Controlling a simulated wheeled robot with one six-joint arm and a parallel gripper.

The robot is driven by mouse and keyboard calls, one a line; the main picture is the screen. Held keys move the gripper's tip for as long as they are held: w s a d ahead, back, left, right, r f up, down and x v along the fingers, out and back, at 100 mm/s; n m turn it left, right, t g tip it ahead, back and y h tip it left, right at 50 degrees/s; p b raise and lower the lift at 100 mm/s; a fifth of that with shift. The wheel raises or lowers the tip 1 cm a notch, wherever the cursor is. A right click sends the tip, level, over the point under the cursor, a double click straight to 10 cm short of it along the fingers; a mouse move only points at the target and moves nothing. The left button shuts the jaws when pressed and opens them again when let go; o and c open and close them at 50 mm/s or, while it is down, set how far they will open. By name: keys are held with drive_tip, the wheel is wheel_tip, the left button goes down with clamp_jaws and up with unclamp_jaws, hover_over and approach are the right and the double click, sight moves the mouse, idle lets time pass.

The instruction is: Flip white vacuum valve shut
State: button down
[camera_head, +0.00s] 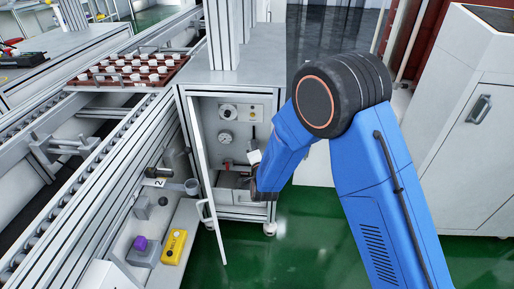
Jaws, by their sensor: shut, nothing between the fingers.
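An open cabinet (189,106) stands at the centre, its door (201,160) swung out to the left. Inside, a small white lever (254,157), which looks like the white valve's handle, sits tilted at the right, close to my blue arm. A red handle (228,164) is to its left, lower on the panel. My gripper (259,192) is small and dark at the cabinet's lower right, below the white lever. It is shut and empty. My forearm hides the right part of the interior, and I cannot tell whether the gripper touches anything.
A round gauge (225,139) and a control panel (228,113) are above the handles. A conveyor (75,180) runs along the left, with a tray (98,84) of white-topped items. A yellow box (174,247) and a purple button (140,243) are at lower left. The green floor (290,255) is clear in front.

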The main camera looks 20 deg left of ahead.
drive_tip(key=a+n+h, duration=0.1)
drive_tip(key=n, duration=0.2)
drive_tip(key=a+f+n+h, duration=0.1)
drive_tip(key=a+n, duration=0.1)
drive_tip(key=n, duration=0.1)
drive_tip(key=s+a+n+h, duration=0.1)
drive_tip(key=a+n, duration=0.1)
drive_tip(key=n, duration=0.1)
drive_tip(key=shift+s+f+g, duration=0.1)
drive_tip(key=shift+f+g, duration=0.1)
drive_tip(key=shift+g, duration=0.1)
drive_tip(key=shift+s+d, duration=0.1)
